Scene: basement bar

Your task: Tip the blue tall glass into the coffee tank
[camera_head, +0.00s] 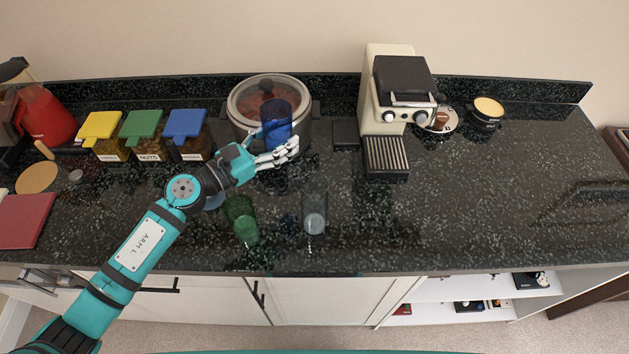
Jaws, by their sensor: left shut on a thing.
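My left gripper (281,152) is shut on the blue tall glass (276,118). The glass is about upright in front of the round steel pot and overlaps its right side in the picture. Part of the glass is hidden behind the fingers, and I cannot tell how high it is above the counter. A cream coffee machine (377,100) with a dark block on top (403,80) stands to the right of the glass, apart from it. I cannot tell for sure which part is the coffee tank. My right gripper does not show.
The steel pot (237,116) has a glass lid. A green glass (241,220) and a clear glass (314,212) stand near the counter's front edge. Yellow, green and blue lidded jars (187,124) are at left. The counter (480,200) is clear at right.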

